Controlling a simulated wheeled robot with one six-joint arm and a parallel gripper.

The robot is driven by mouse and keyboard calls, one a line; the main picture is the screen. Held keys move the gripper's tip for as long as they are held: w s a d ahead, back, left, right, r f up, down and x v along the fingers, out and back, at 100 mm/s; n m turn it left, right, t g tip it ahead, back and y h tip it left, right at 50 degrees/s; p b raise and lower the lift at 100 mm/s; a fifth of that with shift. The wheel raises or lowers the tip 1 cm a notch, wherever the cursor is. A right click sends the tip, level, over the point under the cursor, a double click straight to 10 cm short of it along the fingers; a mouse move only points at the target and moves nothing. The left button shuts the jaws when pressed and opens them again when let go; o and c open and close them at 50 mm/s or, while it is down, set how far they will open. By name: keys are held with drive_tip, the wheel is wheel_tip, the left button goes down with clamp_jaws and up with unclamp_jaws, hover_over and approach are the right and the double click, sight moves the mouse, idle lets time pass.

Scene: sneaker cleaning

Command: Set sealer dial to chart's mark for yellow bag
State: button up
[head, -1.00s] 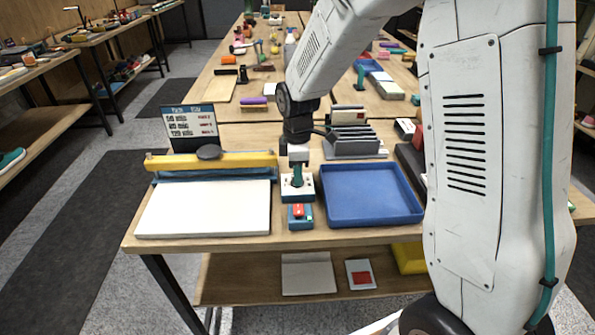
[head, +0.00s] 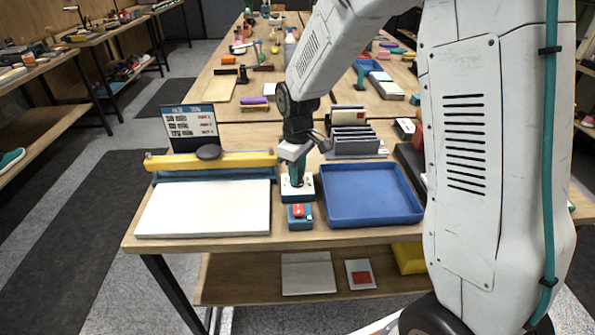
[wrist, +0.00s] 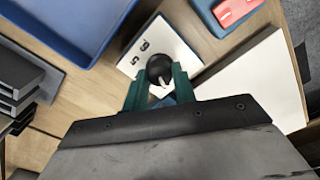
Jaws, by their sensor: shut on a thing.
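The sealer dial is a black knob (wrist: 159,68) on a white plate (wrist: 152,42) with printed numbers, of which a 5 and a 6 show. A white mark shows on the knob's near side. My gripper (wrist: 157,84) has its teal fingers shut on the knob; in the head view the gripper (head: 296,180) points down onto the small dial box (head: 308,192). The sealer (head: 205,208) is to the left, with a yellow bar (head: 235,159) across its back. The chart (head: 190,124) stands behind it, with several rows too small to read surely.
A red switch (head: 299,211) on a teal base sits in front of the dial box. A blue tray (head: 372,216) lies close on the right. A grey rack (head: 352,149) with upright slabs stands behind the tray. A yellow object (head: 408,257) shows on the lower shelf.

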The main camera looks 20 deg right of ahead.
drive_tip(key=m, duration=0.4)
drive_tip(key=shift+w+m, duration=0.1)
drive_tip(key=shift+m, duration=2.4)
drive_tip(key=shift+r, duration=0.1)
drive_tip(key=o, duration=1)
wheel_tip(320, 180, up, 8)
drive_tip(key=shift+f, duration=0.15)
